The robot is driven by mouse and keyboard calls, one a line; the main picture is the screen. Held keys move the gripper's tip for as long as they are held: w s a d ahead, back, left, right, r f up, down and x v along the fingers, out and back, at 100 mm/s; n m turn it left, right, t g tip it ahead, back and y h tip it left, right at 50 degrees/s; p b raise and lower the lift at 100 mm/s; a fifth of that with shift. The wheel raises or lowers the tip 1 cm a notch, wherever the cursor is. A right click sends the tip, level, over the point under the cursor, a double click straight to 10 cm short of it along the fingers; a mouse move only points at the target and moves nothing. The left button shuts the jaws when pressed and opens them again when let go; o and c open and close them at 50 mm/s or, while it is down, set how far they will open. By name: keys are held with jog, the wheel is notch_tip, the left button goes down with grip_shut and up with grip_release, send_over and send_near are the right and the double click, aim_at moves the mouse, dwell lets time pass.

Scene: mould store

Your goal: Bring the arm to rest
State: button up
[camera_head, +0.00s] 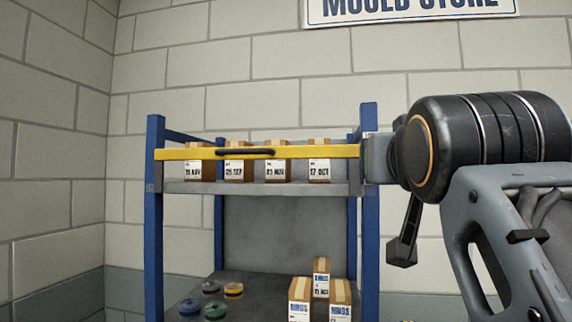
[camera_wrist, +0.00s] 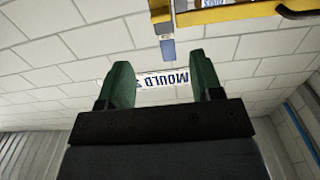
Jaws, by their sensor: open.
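My arm shows at the right of the head view, with its big black joint in front of the wall and the rack's right side. In the wrist view my gripper (camera_wrist: 160,88) is open. Its two green fingers stand apart with nothing between them, and the wall and the mould store sign (camera_wrist: 165,79) show beyond the gap. In the head view the sign (camera_head: 410,8) hangs at the top of the wall. I cannot make out the gripper's fingers in the head view.
A blue-framed rack (camera_head: 154,230) holds several dated cartons behind a yellow bar (camera_head: 190,154) with a black handle (camera_head: 245,153). Below are several coloured round pieces (camera_head: 233,290) and cartons (camera_head: 300,296). The bar also shows in the wrist view (camera_wrist: 225,13). My arm is close to the rack's right post.

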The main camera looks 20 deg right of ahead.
jog(key=shift+f, duration=0.1)
dwell(0.4)
jog(key=w+f+n+g+y, duration=0.1)
jog(key=w+f+g+y, duration=0.3)
jog(key=f, duration=1)
jog(key=w+f+n+g+y, duration=0.15)
jog(key=w+f, duration=0.35)
jog(key=f, duration=0.8)
jog(key=s+a+f+n+g+y, duration=0.2)
jog(key=a+f, duration=0.4)
jog(key=f, duration=0.6)
jog(key=s+a+f+n+g+y, duration=0.1)
jog(key=s+a+f+g, duration=0.2)
jog(key=f, duration=0.9)
jog(key=a, duration=0.3)
jog(key=shift+n+g+y, duration=0.35)
